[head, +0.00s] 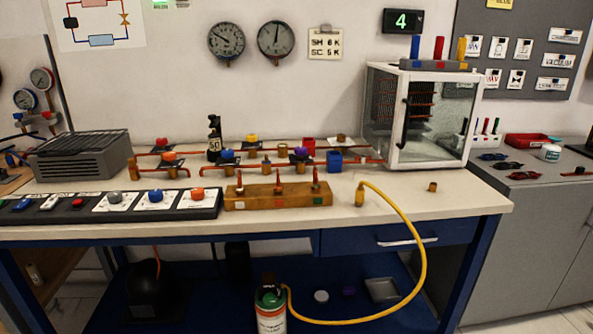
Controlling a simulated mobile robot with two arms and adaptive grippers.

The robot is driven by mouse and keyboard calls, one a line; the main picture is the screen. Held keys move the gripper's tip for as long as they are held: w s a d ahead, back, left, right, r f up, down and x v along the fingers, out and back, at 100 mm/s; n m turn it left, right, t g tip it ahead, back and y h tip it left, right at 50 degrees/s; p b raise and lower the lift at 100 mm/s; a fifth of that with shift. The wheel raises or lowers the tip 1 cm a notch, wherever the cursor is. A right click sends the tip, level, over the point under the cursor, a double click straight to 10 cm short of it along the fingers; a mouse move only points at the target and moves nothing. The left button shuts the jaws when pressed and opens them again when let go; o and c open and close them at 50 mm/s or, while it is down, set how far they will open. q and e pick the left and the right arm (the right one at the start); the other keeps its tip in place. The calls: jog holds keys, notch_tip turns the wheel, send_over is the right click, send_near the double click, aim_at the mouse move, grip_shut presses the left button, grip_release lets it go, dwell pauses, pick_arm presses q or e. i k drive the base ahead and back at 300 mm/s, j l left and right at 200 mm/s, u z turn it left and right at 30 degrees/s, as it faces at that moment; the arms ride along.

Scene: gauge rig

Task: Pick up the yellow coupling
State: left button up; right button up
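A yellow hose (424,262) rises from a green and white cylinder (270,310) below the bench and arcs over the front edge onto the bench top. Its free end carries a yellow coupling (359,198), which is on the light bench top right of a wooden block (278,195). The coupling looks roughly upright, with the hose leaving its top. Nothing covers it. Neither of my grippers shows in the head view.
A small brass fitting (432,187) stands alone to the right. Copper pipework with coloured valves (253,140) and a glass-fronted case (422,115) stand behind. A control panel (110,203) fills the front left. Bare bench top surrounds the coupling.

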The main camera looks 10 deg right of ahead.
aim_at(361, 191)
jog(key=i+j+z, duration=0.4)
jog(key=j, duration=0.25)
jog(key=i+j+z, duration=0.2)
jog(key=j, duration=0.2)
jog(key=i+j+z, duration=0.2)
jog(key=j, duration=0.2)
jog(key=j+z, duration=0.2)
jog(key=j, duration=0.2)
